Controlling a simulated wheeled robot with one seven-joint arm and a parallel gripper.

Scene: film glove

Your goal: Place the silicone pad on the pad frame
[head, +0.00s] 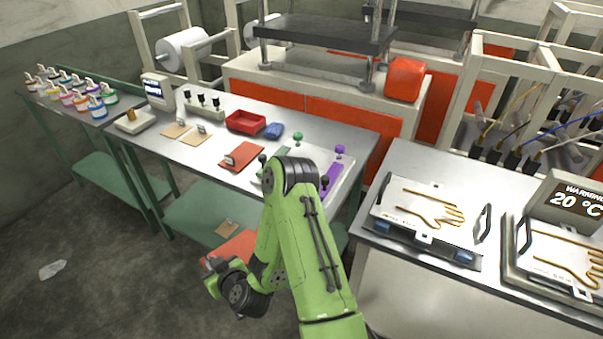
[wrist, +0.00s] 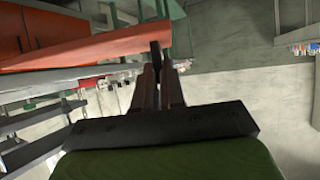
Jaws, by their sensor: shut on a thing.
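My gripper (head: 213,282) hangs low in front of the steel table, left of my green arm. It is shut on a flat orange-red pad (head: 236,246), which I take to be the silicone pad. In the wrist view the pad (wrist: 90,50) shows nearly edge-on beyond the closed fingers (wrist: 158,85) and extends left. My forearm hides part of the pad in the head view. A pale board (head: 343,164) with green and purple pieces lies at the table's right end, partly behind my arm. I cannot tell surely whether it is the pad frame.
The steel table (head: 205,156) holds a red pad with a clip (head: 240,157), a red tray (head: 246,121) and a blue item (head: 274,131). A second bench at right carries hand-pattern plates (head: 420,210). The floor (head: 110,260) at left is mostly clear.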

